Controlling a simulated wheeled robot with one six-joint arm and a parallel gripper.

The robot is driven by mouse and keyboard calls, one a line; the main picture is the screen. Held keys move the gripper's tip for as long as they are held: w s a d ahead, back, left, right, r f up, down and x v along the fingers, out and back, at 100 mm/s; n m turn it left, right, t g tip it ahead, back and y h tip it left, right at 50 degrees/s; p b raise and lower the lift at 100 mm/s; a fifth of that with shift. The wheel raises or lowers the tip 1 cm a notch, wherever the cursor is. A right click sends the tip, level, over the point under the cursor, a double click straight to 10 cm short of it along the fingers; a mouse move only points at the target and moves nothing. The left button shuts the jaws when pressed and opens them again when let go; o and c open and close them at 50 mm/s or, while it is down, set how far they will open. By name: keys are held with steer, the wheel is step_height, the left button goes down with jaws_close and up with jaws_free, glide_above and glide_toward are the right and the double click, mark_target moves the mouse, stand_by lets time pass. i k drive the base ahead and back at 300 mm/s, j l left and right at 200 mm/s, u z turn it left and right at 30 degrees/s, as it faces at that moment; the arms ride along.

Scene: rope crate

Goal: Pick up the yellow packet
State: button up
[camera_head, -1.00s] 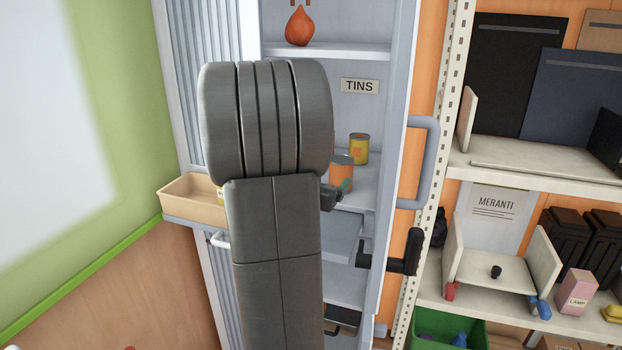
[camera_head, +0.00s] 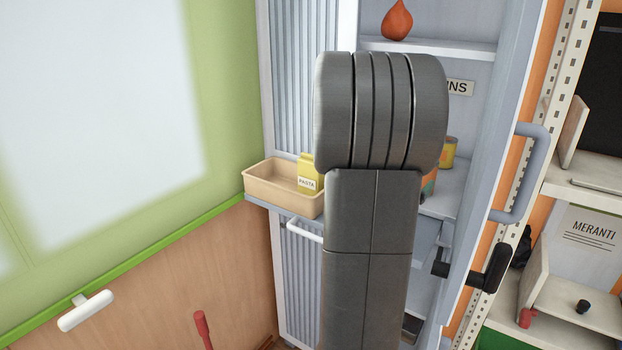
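The yellow packet (camera_head: 308,173), labelled "PASTA", stands upright in a beige open tray (camera_head: 268,196) left of my arm. The tray rests on a pale ledge in front of the ribbed cabinet door. My arm's dark grey links fill the middle of the view and cover the packet's right edge. My gripper is not visible; the arm links hide that area.
The open cabinet (camera_head: 425,110) behind my arm holds a yellow tin (camera_head: 448,152) and an orange tin, partly hidden. A grey door handle (camera_head: 530,172) juts out at the right. Shelving (camera_head: 590,190) stands further right. A green wall (camera_head: 222,100) is at the left.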

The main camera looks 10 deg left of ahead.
mark_target(310, 181)
steer(key=k+j, duration=0.1)
steer(key=j, duration=0.3)
steer(key=k+j, duration=0.1)
steer(key=j, duration=0.25)
steer(key=k+j, duration=0.1)
steer(key=j, duration=0.3)
steer(key=i+l+u, duration=0.1)
steer(key=u, duration=0.8)
steer(key=i+l, duration=0.05)
steer(key=i, duration=0.05)
